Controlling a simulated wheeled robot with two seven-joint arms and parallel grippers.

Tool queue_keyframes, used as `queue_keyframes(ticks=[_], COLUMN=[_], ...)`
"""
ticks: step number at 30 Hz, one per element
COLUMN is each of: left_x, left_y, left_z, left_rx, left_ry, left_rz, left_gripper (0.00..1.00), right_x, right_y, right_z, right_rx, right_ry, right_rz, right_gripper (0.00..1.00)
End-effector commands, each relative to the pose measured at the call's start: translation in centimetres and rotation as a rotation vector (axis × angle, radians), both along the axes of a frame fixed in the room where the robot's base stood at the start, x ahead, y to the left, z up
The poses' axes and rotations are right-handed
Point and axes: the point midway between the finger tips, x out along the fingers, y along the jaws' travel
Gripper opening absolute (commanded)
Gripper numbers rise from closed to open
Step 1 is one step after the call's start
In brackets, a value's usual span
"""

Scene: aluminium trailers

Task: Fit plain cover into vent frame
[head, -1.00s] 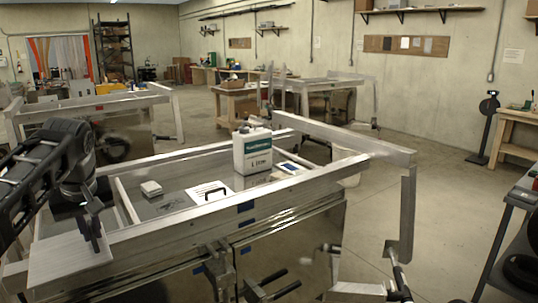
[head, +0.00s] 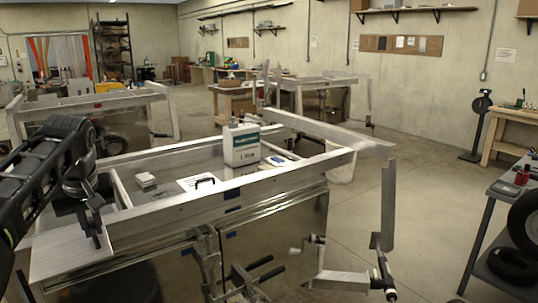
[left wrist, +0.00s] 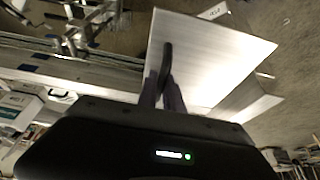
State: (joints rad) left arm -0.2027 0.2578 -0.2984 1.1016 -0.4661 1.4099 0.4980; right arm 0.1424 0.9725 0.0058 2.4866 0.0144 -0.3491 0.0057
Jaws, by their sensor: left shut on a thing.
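A flat pale metal plate, which looks like the plain cover (head: 66,258), hangs at the lower left of the head view. My left gripper (head: 97,238) is shut on it, near its right side. In the left wrist view, the cover (left wrist: 222,58) extends up and right from the fingers of my left gripper (left wrist: 164,92), and a dark curved piece shows there. The cover is beside the near rail of the trailer; I cannot tell if they touch. I cannot make out the vent frame for certain. My right gripper is not in view.
The aluminium trailer (head: 250,182) carries a white jug (head: 241,147), a small pale stack (head: 146,180) and a printed sheet with a dark handle (head: 198,184). A dark bench with tyres (head: 513,266) stands at right. The floor between (head: 425,215) is open.

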Motion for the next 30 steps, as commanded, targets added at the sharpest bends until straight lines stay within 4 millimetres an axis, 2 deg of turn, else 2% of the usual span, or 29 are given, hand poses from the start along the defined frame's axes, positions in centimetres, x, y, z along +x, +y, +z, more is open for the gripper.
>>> queue_keyframes(ticks=[3, 11, 14, 20, 23, 26, 30], left_x=[0.9, 1.8, 3.0, 4.5, 4.6, 3.9, 1.6], left_y=[0.0, -0.4, -1.4, -4.7, -7.3, -10.5, -15.0], left_z=[-0.3, -1.2, -3.2, -9.0, -13.2, -18.0, -24.6], left_rx=[0.000, -0.001, -0.001, -0.002, -0.003, -0.004, -0.002], left_ry=[0.000, 0.001, 0.004, 0.005, 0.006, 0.005, 0.004], left_rz=[-0.012, -0.038, -0.083, -0.203, -0.284, -0.378, -0.504], left_gripper=[0.00, 0.00, 0.00, 0.00, 0.00, 0.00, 0.00], right_x=[0.0, 0.0, 0.0, 0.1, 0.1, 0.2, 0.4], right_y=[0.0, 0.0, 0.0, 0.1, 0.2, 0.3, 0.3], right_z=[0.0, 0.0, -0.1, -0.8, -1.4, -2.2, -3.3], right_rx=[0.000, 0.000, 0.002, 0.004, 0.006, 0.008, 0.012], right_ry=[0.001, 0.000, -0.001, -0.006, -0.009, -0.013, -0.017], right_rz=[0.000, 0.001, 0.003, 0.005, 0.007, 0.007, 0.008], right_gripper=[0.36, 0.36, 0.36, 0.36, 0.36, 0.36, 0.36])
